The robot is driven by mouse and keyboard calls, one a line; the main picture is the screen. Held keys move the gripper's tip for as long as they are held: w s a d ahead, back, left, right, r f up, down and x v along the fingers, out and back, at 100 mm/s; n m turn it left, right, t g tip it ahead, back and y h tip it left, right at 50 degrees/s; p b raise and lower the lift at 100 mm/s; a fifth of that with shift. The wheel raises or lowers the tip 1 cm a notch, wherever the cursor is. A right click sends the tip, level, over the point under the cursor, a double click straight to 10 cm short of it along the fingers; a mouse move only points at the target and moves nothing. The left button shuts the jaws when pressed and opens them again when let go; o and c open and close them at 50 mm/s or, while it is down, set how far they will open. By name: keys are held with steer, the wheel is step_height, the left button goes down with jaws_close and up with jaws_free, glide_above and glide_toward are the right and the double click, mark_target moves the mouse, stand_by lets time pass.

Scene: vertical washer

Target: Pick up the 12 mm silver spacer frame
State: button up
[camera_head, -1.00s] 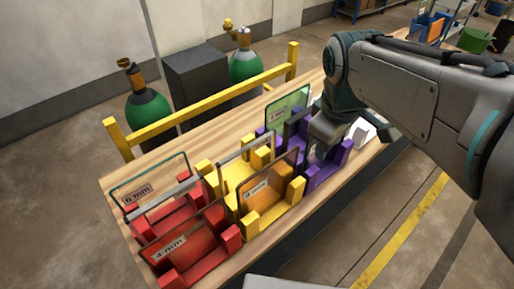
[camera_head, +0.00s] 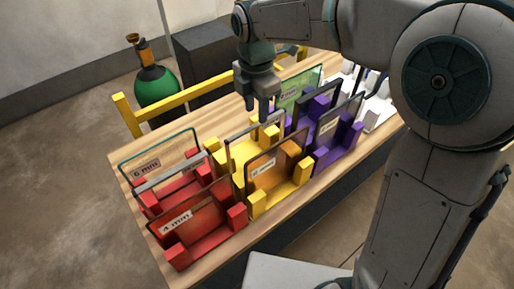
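A silver spacer frame (camera_head: 171,173) stands in the red rack (camera_head: 205,246), between two labelled panes. Another thin, light-grey frame (camera_head: 240,130) stands upright at the back of the yellow rack (camera_head: 297,190). I cannot read a 12 mm mark on either. My gripper (camera_head: 264,110) points down over the back of the yellow rack, near the top of its grey frame. I cannot tell whether it touches that frame, or how far apart its fingers are.
A 6 mm pane (camera_head: 180,145), a reddish 4 mm pane (camera_head: 200,208) and an orange pane (camera_head: 277,160) stand nearby. The purple rack (camera_head: 340,155) holds a green pane (camera_head: 300,88), a dark frame and a grey pane. A yellow rail (camera_head: 185,106) runs behind the table.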

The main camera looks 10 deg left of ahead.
mark_target(257, 124)
step_height(257, 124, down, 8)
steer(key=shift+f+p, duration=0.1)
steer(key=shift+p, duration=0.65)
jaws_close()
